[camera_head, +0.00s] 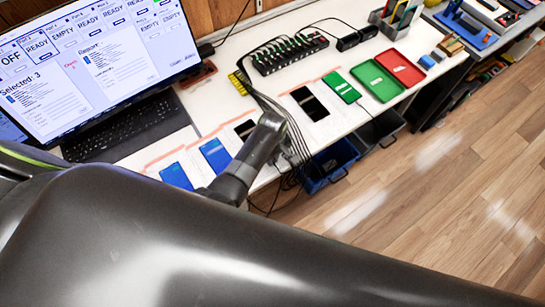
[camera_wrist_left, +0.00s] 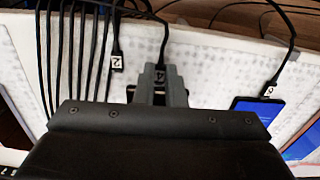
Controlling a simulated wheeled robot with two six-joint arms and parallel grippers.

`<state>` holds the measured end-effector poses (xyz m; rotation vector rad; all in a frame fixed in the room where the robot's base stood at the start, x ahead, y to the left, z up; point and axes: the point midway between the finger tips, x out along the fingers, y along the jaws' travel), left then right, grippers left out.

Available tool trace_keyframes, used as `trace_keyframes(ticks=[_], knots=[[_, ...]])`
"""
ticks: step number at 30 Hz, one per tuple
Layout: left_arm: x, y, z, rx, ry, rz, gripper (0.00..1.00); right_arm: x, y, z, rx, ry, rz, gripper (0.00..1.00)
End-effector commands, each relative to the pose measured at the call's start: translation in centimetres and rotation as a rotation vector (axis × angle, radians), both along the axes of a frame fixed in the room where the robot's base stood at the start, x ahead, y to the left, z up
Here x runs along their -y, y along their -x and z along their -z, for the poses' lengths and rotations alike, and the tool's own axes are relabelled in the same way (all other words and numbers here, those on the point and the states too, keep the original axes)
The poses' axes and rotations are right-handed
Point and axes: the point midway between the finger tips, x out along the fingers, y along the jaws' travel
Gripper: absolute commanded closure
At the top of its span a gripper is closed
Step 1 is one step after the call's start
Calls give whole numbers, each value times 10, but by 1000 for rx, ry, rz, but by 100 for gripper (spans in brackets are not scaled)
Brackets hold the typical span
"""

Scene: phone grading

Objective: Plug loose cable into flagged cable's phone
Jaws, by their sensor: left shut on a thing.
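My left gripper (camera_wrist_left: 160,90) is shut on a black cable plug with a small white tag (camera_wrist_left: 160,77), low over the white table. The cable runs up from the plug, and its tip is hidden. In the head view my left forearm covers part of the phone row. Another tagged plug (camera_wrist_left: 117,62) lies to the left of the gripper. To the right, a tagged plug (camera_wrist_left: 269,89) meets the top end of a blue-screened phone (camera_wrist_left: 262,112). Blue-screened phones (camera_head: 215,155) and a dark phone (camera_head: 310,103) lie along the table. I cannot tell which cable is flagged.
A black hub with several cables (camera_head: 290,55) stands at the back. A green-screened phone (camera_head: 341,87), green tray (camera_head: 376,81) and red tray (camera_head: 400,67) lie to the right. A monitor (camera_head: 95,60) stands left. Blue bin (camera_head: 330,165) and hanging cables are below the table edge.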

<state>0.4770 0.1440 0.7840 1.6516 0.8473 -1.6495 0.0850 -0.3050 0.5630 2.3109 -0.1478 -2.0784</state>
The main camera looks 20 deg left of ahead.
Motion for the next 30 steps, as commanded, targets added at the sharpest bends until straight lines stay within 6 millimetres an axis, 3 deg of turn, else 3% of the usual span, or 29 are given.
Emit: trace_keyframes(ticks=[22, 23, 24, 28, 30], knots=[[-1, -1, 0, 0, 0, 0, 100, 2, 0, -3, 0, 3, -1, 64], [-1, -1, 0, 0, 0, 0, 89, 2, 0, -3, 0, 3, -1, 64], [-1, -1, 0, 0, 0, 0, 84, 2, 0, -2, 0, 3, -1, 64], [-1, -1, 0, 0, 0, 0, 66, 2, 0, -2, 0, 3, -1, 64], [-1, -1, 0, 0, 0, 0, 65, 2, 0, -2, 0, 3, -1, 64]])
